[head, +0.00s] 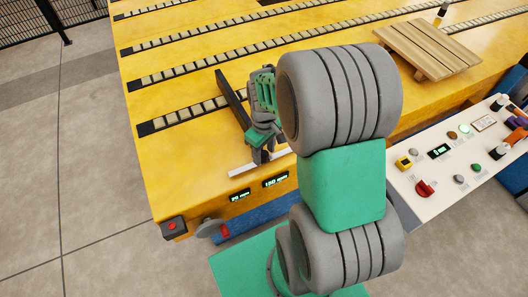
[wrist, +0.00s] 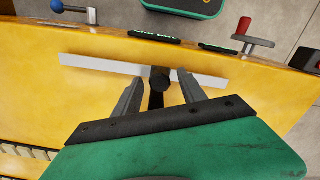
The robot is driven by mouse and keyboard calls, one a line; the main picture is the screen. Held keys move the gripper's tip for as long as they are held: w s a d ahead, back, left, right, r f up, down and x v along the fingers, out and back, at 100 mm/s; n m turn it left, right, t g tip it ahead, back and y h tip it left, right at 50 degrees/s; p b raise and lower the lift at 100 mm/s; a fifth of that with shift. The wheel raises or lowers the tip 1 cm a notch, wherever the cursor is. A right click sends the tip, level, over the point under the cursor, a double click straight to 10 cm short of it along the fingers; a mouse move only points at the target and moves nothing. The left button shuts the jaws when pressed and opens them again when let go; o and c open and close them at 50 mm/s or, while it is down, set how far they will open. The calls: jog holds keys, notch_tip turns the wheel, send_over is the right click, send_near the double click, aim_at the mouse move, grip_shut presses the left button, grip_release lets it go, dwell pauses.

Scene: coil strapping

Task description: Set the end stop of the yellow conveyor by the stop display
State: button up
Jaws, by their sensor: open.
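The yellow conveyor (head: 185,165) fills much of the head view. A dark bar (head: 231,98), likely the end stop, lies on it and runs under my gripper (head: 261,148). In the wrist view my gripper (wrist: 160,92) is open, its fingers on either side of an upright black post (wrist: 159,77), with gaps showing. A white strip (wrist: 90,66) crosses behind the post; it also shows in the head view (head: 240,171). Two green-lit displays sit on the front edge, a left one (head: 240,195) and a right one (head: 275,180). Both end in mm; their digits are too small to read surely.
A crank with a red handle (wrist: 244,26) projects from the front edge. A red button (head: 172,226) is at the near corner. A control panel (head: 440,170) with knobs stands right, and a wooden pallet (head: 428,46) lies on the conveyor. My arm covers the middle.

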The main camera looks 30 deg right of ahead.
notch_tip(320, 180, up, 7)
jog(key=shift+r, duration=0.15)
dwell(0.4)
jog(key=shift+m, duration=1.2)
jog(key=s+a+f+m, duration=0.1)
jog(key=s+f+m, duration=0.15)
jog(key=s, duration=0.25)
jog(key=s+a+r+t, duration=0.1)
jog(key=a+r+t, duration=0.2)
jog(key=a+r, duration=0.4)
jog(key=v, duration=0.3)
jog(key=shift+r, duration=0.45)
jog(key=shift+w+d+n, duration=0.1)
jog(key=shift+d+n, duration=0.05)
jog(key=shift+n, duration=0.1)
